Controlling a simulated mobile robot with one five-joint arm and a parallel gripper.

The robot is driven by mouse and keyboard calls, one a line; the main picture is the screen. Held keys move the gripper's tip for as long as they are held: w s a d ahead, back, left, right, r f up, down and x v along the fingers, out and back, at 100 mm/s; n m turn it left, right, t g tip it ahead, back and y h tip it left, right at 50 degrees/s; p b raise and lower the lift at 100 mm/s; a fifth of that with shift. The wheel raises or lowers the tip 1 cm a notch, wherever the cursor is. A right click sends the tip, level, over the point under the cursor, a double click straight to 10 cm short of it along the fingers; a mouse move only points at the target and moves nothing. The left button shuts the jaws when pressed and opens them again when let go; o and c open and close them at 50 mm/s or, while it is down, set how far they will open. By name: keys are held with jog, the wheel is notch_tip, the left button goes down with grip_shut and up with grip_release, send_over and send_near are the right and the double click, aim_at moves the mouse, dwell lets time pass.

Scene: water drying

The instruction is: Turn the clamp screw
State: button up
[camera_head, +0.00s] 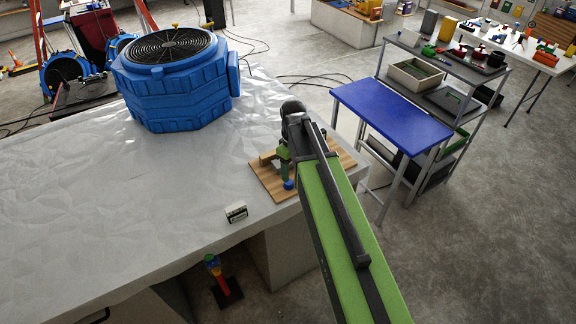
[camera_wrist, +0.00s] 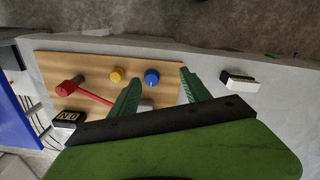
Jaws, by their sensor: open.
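A wooden board (camera_wrist: 85,68) lies on the sheet-covered slab; it also shows in the head view (camera_head: 262,184). In the wrist view it bears a blue knob (camera_wrist: 152,77), a yellow knob (camera_wrist: 116,75) and a red knob (camera_wrist: 66,88) with a red bar (camera_wrist: 95,95). I cannot tell for sure which is the clamp screw. The blue knob also shows in the head view (camera_head: 289,185). My gripper (camera_wrist: 161,76) is open, its green fingers apart, with the blue knob showing between their tips. No contact is visible. My arm hides part of the board in the head view.
A small black-and-white block (camera_head: 236,213) lies left of the board. A dark labelled box (camera_wrist: 68,118) sits at the board's edge. A big blue fan unit (camera_head: 175,85) stands behind on the slab. A blue-topped table (camera_head: 390,108) and shelves stand right.

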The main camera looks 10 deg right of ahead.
aim_at(290, 183)
jog(key=w+r+n+p, duration=0.3)
jog(key=w+r, duration=0.2)
jog(key=r, duration=0.1)
jog(key=shift+n, duration=0.5)
notch_tip(290, 183, down, 18)
jog(key=b, duration=1.8)
jog(key=shift+d, duration=0.15)
jog(key=shift+r, duration=0.1)
jog(key=shift+c, duration=0.3)
